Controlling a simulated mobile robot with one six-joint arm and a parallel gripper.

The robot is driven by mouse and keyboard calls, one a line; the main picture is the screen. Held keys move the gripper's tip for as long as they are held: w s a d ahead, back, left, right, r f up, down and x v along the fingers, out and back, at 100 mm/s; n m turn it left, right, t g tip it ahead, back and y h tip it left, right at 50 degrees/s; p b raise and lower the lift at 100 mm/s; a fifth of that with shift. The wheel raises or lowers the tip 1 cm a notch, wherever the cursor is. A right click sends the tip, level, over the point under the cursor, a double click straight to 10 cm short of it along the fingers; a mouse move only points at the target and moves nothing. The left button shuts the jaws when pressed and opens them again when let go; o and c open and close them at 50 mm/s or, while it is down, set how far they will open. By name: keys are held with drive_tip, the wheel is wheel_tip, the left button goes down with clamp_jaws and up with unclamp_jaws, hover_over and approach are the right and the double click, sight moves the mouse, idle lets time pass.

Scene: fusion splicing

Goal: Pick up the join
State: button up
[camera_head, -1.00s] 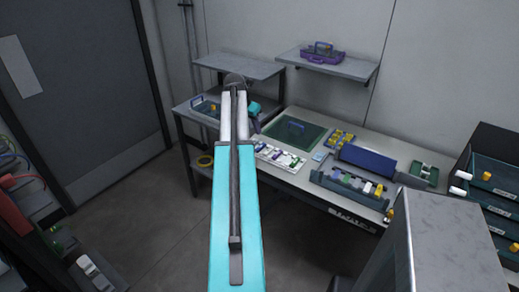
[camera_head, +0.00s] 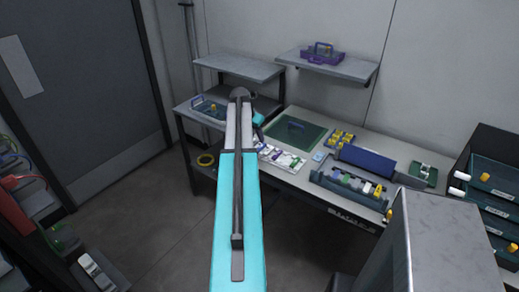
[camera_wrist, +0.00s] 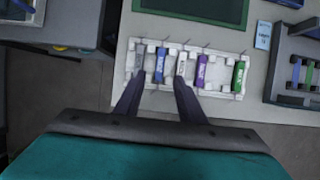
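A white holder (camera_wrist: 207,92) lies on the bench and bears several small labelled sleeves in a row, grey, blue, white, purple and green. Which of them is the join I cannot tell. In the wrist view my gripper (camera_wrist: 159,80) is open, its two dark fingers reaching over the holder's near edge. The blue sleeve (camera_wrist: 160,64) lies between and just beyond the fingertips; the white sleeve (camera_wrist: 181,66) is by the right fingertip, the grey one (camera_wrist: 139,60) by the left. Nothing is held. The holder also shows in the head view (camera_head: 282,158), where my arm hides the fingers.
A green mat (camera_head: 296,134) lies behind the holder. Shelves stand behind; dark bins (camera_head: 487,190) are at the far right.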

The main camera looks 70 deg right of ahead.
sight(260, 147)
drive_tip(key=shift+x, duration=1.25)
drive_tip(key=shift+d, duration=0.1)
drive_tip(key=shift+p+x, duration=1.3)
drive_tip(key=shift+x, duration=1.35)
drive_tip(key=shift+w+r, duration=0.1)
drive_tip(key=shift+w, duration=0.05)
clamp_jaws()
